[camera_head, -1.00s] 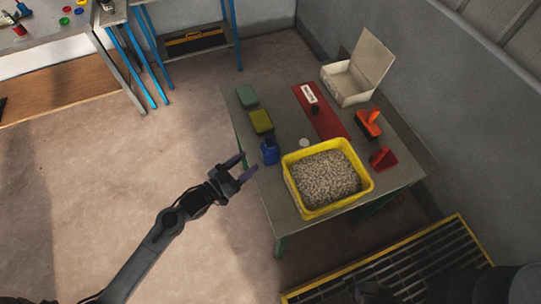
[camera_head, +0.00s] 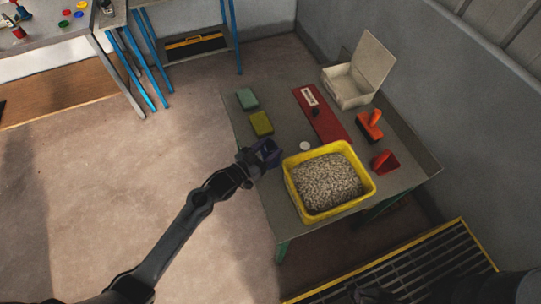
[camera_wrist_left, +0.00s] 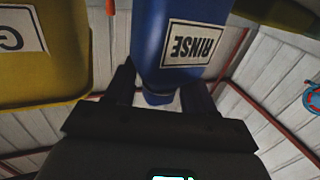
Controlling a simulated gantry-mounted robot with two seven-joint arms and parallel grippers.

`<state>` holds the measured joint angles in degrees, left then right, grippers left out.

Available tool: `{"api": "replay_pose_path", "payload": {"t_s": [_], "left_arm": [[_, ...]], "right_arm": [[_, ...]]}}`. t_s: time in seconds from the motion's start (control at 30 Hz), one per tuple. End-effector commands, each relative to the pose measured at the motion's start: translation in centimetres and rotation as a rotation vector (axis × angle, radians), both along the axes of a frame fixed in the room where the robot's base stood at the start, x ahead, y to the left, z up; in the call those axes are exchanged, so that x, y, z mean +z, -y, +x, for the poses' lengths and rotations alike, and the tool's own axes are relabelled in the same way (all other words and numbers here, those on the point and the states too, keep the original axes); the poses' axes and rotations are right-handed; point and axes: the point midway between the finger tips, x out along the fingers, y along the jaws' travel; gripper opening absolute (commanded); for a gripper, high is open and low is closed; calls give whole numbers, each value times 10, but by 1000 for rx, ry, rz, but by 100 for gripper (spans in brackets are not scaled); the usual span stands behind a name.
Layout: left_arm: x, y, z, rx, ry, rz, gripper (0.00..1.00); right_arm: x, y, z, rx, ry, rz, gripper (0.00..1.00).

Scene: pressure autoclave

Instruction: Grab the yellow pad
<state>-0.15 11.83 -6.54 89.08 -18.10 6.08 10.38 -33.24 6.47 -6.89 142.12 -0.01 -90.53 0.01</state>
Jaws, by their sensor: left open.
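The yellow pad (camera_head: 261,123) lies flat on the left part of the grey table, in front of a green pad (camera_head: 246,98). My left gripper (camera_head: 268,150) is open at the table's left edge, nearer to me than the yellow pad and apart from it. It is at the blue bottle, which it largely hides in the head view. In the left wrist view the blue bottle (camera_wrist_left: 185,35), labelled RINSE upside down, stands between the open fingers (camera_wrist_left: 160,90). A dark yellow edge at that view's top right is probably the pad.
A yellow tub (camera_head: 290,180) of pale granules stands right of the left gripper; its labelled side probably fills the wrist view's left. A red board (camera_head: 325,122), orange tools (camera_head: 370,125) and an open white box (camera_head: 345,88) lie farther back and right.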

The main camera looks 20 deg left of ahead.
Motion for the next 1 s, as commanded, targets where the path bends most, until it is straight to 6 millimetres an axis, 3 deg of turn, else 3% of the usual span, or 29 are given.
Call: {"api": "replay_pose_path", "payload": {"t_s": [0.33,0.7,1.0], "left_arm": [[0,2,6,0,-2,1,54],[0,2,6,0,-1,0,0],[0,2,6,0,0,0,0]], "right_arm": [[-1,2,0,4,0,-7,43],[-1,3,0,8,0,-12,43],[-1,2,0,4,0,-7,43]]}}
